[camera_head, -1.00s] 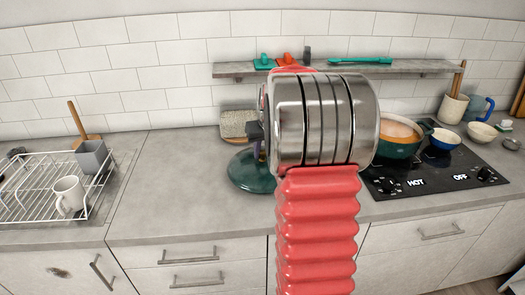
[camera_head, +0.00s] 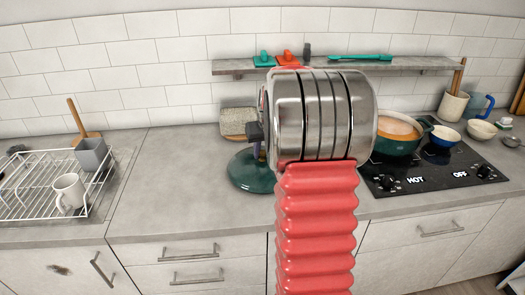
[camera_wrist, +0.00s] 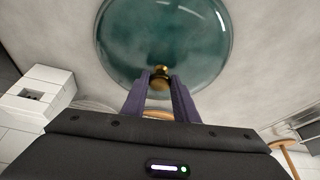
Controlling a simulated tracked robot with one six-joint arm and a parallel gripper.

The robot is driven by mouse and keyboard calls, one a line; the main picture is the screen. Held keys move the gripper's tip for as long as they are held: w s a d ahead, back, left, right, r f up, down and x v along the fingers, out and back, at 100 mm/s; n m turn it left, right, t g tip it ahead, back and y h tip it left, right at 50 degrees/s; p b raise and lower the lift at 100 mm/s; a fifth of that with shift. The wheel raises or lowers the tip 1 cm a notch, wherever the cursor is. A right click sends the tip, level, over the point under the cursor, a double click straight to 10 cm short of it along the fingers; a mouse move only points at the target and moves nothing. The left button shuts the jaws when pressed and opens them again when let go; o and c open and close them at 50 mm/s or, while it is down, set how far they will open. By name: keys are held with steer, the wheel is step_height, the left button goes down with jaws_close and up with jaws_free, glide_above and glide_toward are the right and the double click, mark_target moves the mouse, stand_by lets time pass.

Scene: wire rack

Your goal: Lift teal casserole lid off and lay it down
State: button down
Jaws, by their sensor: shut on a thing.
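The teal lid (camera_head: 247,172) is a round, glossy disc at the counter, left of the stove; my arm hides its right part. In the wrist view the lid (camera_wrist: 165,40) fills the upper middle, and my gripper (camera_wrist: 160,76) is shut on its small brass knob (camera_wrist: 160,72). In the head view my gripper (camera_head: 257,152) is mostly hidden behind my arm. The teal casserole (camera_head: 397,143) stands uncovered on the stove with orange-brown contents. I cannot tell whether the lid touches the counter.
A wire rack (camera_head: 30,196) with a white mug (camera_head: 68,190) and a grey container (camera_head: 91,155) stands at the left. Bare counter lies between rack and lid. The black stove (camera_head: 430,178) with a blue pot (camera_head: 444,138) is at the right. A shelf (camera_head: 235,67) runs behind.

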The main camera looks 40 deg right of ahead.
steer(key=c, duration=1.3)
jaws_free()
steer(key=shift+c, duration=0.2)
steer(key=shift+f, duration=0.1)
steer(key=v, duration=1.4)
steer(key=shift+f, duration=0.1)
